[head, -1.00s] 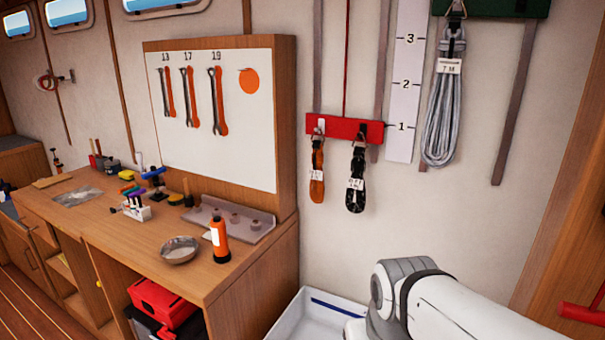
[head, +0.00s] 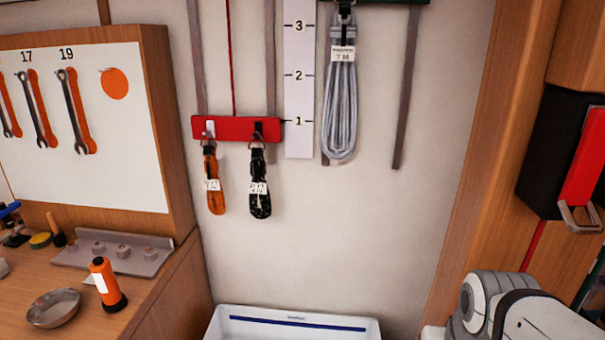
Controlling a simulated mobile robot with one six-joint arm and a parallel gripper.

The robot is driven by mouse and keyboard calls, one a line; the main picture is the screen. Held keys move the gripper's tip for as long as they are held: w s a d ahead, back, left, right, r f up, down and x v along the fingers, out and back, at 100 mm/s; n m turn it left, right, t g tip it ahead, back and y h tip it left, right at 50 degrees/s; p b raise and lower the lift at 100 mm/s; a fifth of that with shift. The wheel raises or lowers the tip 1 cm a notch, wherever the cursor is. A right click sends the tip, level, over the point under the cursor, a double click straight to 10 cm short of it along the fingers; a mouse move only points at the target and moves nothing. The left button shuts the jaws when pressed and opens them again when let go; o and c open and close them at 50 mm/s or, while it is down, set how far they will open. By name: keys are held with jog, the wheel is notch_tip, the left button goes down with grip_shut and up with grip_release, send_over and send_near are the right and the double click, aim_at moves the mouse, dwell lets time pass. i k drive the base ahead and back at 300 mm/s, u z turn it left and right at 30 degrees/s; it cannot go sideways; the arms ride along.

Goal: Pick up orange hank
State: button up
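The orange hank (head: 214,181) hangs by a ring from the left hook of the red wall rail (head: 236,128). It has a small white label around it. A black hank (head: 260,190) hangs from the right hook of the same rail, a little apart from the orange one. Part of my arm shows at the lower right, well to the right of and below the hanks. My gripper is outside the picture.
A grey hank (head: 341,105) hangs to the right of a numbered scale (head: 299,85). A white bin (head: 290,326) stands below. The workbench (head: 150,310) at left holds an orange bottle (head: 107,284) and a bowl (head: 54,308). The wall below the hanks is bare.

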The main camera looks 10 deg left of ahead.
aim_at(213, 184)
jog(key=z, duration=1.85)
jog(key=k, duration=2.3)
jog(key=u, duration=0.95)
jog(key=i, duration=1.5)
jog(key=u, duration=0.1)
